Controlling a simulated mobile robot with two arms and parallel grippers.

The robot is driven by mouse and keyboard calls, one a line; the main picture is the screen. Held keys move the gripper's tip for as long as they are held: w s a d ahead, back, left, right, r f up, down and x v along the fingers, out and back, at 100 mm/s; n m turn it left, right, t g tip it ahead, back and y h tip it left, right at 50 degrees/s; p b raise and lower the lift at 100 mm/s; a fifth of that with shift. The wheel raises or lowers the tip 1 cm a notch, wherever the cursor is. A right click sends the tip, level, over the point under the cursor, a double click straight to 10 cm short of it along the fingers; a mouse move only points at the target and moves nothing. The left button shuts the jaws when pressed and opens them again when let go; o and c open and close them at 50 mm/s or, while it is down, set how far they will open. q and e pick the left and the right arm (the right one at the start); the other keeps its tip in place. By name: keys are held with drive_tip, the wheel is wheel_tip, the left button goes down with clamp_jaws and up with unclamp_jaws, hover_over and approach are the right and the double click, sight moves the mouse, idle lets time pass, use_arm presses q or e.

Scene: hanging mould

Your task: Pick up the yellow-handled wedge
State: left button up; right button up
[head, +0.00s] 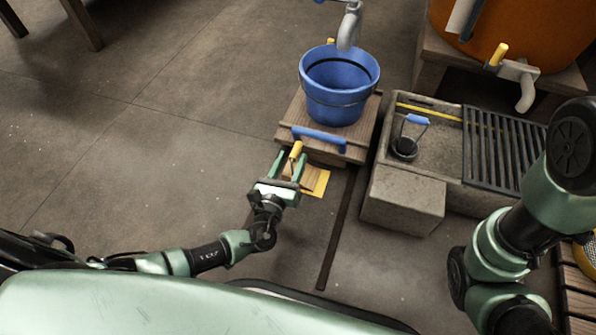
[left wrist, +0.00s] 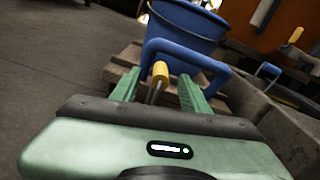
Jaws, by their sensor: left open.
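The yellow-handled wedge shows its yellow handle (head: 296,150) just in front of the wooden stand. Its lower part is mostly hidden behind my left gripper (head: 290,158). That gripper is open, its two green fingers pointing at the stand with the handle between them in the picture. In the left wrist view the yellow handle (left wrist: 161,70) stands on a thin dark shank between the fingers, with no finger seen closed on it. I cannot tell how far beyond the fingertips it is. My right arm shows at the right, but its gripper is out of view.
A blue bucket (head: 338,104) stands on the wooden stand (head: 291,115) under a tap. A blue handle (head: 320,138) spans the stand's front. A yellow patch (head: 321,183) lies on the floor. A stone trough (head: 403,200) with a grate (head: 490,150) is right.

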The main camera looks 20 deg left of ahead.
use_arm(q)
drive_tip(key=w+b, duration=0.1)
drive_tip(key=w, duration=0.2)
drive_tip(key=shift+w+f+b, duration=0.1)
drive_tip(key=shift+w+b, duration=0.25)
drive_tip(key=shift+w, duration=0.05)
clamp_jaws()
idle(1.1)
